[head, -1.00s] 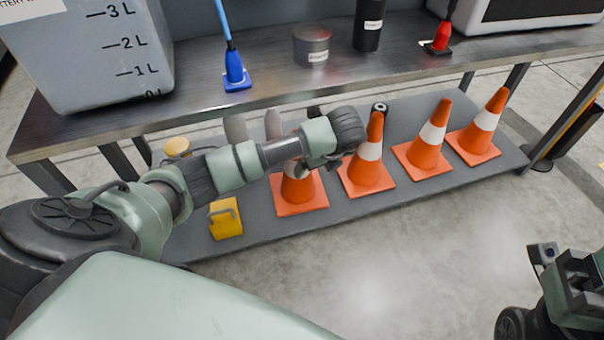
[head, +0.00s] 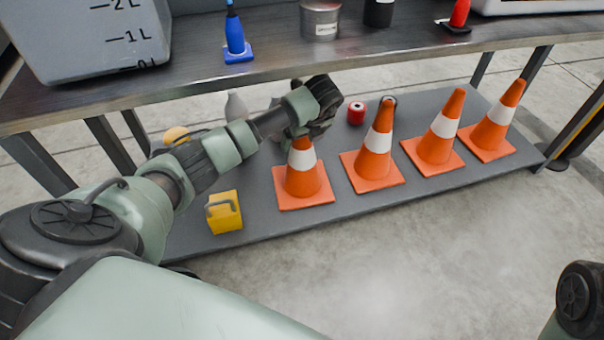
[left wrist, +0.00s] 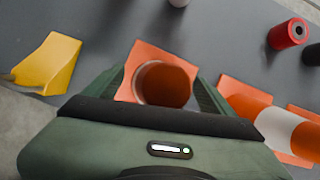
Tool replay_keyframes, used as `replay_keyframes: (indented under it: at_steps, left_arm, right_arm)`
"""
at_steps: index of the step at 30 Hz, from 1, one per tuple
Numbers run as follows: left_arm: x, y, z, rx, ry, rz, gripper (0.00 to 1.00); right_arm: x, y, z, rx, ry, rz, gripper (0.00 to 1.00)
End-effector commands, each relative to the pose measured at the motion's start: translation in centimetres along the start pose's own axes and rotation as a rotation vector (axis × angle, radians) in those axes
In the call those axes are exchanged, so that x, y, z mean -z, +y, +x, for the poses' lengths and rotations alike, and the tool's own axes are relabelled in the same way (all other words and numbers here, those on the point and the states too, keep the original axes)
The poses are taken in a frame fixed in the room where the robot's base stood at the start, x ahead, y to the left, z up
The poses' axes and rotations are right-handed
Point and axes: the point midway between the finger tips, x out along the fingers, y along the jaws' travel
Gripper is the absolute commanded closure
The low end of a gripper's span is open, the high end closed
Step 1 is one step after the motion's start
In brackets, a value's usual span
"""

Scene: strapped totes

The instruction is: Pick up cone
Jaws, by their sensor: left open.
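Several orange cones with white bands stand upright in a row on the lower shelf. The leftmost cone (head: 303,181) has its tip hidden by my left gripper (head: 303,132), which points down over it in the head view. In the left wrist view the same cone (left wrist: 163,84) is seen from above, with its orange square base around it. The jaws are open, one finger on each side of the cone's top. I cannot tell whether they touch it. The other cones (head: 375,155), (head: 438,138), (head: 495,124) stand to the right. My right gripper is out of view.
A yellow block with a handle (head: 224,212) stands left of the cones on the lower shelf (head: 255,228). The upper shelf edge (head: 200,100) overhangs close above my left arm. The floor in front is clear.

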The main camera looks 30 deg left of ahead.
Motion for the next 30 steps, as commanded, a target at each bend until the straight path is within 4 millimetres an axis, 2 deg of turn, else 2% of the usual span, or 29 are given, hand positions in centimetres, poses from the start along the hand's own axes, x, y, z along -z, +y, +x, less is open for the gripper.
replay_keyframes:
  at_steps: [6,7,15,16,30]
  left_arm:
    - [-0.02,-0.01,0.07,0.000,0.000,0.000,0.15]
    - [-0.02,-0.01,0.06,0.000,0.000,0.000,0.18]
    - [0.00,0.00,0.06,0.000,0.000,0.001,0.93]
    - [0.00,0.00,0.06,0.000,0.000,0.001,1.00]
    - [-0.43,-0.05,-0.71,0.002,-0.002,0.000,1.00]
  right_arm:
    - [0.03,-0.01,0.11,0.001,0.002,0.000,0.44]
    - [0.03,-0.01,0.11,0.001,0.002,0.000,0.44]
    - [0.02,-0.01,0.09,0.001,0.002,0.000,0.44]
    - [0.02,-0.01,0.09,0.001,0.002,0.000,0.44]
    - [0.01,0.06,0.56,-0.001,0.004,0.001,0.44]
